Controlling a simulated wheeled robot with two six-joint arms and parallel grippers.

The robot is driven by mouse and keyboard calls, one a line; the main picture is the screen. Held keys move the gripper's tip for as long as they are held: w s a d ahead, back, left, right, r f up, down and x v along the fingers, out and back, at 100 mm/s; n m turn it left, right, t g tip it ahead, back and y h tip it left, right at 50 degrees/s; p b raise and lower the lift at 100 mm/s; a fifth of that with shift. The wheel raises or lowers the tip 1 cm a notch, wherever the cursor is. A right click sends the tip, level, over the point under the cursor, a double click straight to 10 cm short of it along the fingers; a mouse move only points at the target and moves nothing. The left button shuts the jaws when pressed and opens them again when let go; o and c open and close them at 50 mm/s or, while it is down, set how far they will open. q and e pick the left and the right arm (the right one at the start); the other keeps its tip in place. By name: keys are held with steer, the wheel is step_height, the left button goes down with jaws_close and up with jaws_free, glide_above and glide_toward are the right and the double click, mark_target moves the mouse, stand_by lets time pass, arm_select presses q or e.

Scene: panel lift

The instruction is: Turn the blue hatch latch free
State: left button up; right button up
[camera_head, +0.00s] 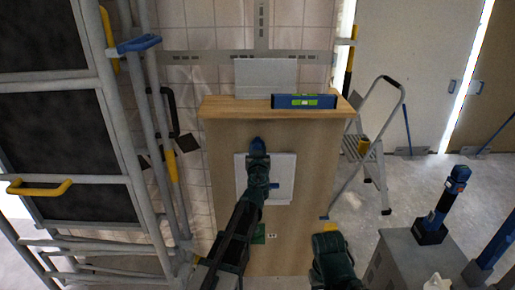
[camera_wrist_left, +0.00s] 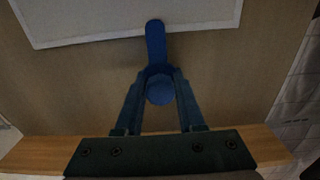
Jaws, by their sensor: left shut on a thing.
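The blue hatch latch (camera_head: 256,143) is at the top edge of the white hatch panel (camera_head: 283,168), on the front of a wooden cabinet. In the left wrist view the latch (camera_wrist_left: 155,42) points straight over the border of the white hatch (camera_wrist_left: 100,22), overlapping it. My left gripper (camera_head: 257,150) reaches up in front of the hatch. In the left wrist view its fingers (camera_wrist_left: 159,88) are shut on the latch, around its round end. A small blue piece (camera_head: 274,185) sits on the hatch to the right.
A wooden top (camera_head: 225,106) overhangs the cabinet and carries a blue level (camera_head: 304,101). Grey metal frames (camera_head: 150,130) stand close on the left. A step ladder (camera_head: 378,150) and a grey box (camera_head: 405,262) are on the right. Open floor lies between.

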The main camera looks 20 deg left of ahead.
arm_select(q)
jaws_close()
steer(key=m, duration=0.5)
steer(key=shift+m, duration=0.4)
steer(key=m, duration=1.2)
steer(key=shift+r+m, duration=0.1)
steer(key=shift+m, duration=0.2)
steer(key=m, duration=0.5)
steer(key=shift+s+m, duration=0.1)
steer(key=shift+m, duration=0.3)
